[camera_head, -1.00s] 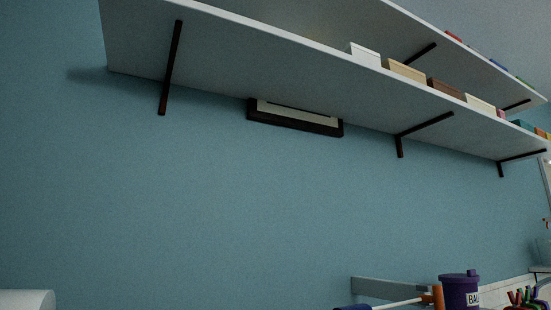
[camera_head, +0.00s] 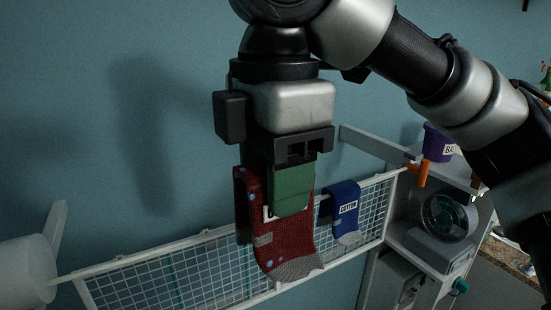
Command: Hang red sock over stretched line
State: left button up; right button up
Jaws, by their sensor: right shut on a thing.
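The red sock (camera_head: 290,242) has a grey toe and small blue dots, and hangs toe-down from my right gripper (camera_head: 275,190). My right gripper is shut on it from above. A green block-like patch covers the sock's upper front; I cannot tell whether it is a finger pad. The sock overlaps the thin white line (camera_head: 180,245) along the top of a mesh rack. I cannot tell whether it touches the line or hangs in front. A blue sock (camera_head: 345,208) with a cotton label hangs over the line to the right. My left gripper is not in view.
The white mesh rack (camera_head: 150,285) runs along the blue wall. At right stand a shelf unit (camera_head: 415,240), a purple tub (camera_head: 437,143) and an orange clamp-like piece (camera_head: 418,172). A white roll (camera_head: 25,275) is at lower left. The line left of the red sock is clear.

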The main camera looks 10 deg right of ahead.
send_near(233, 225)
jog(key=shift+f+b, duration=0.5)
jog(key=shift+f, duration=4.6)
jog(key=o, duration=1)
jog(key=shift+o, duration=0.4)
jog(key=shift+o, duration=1)
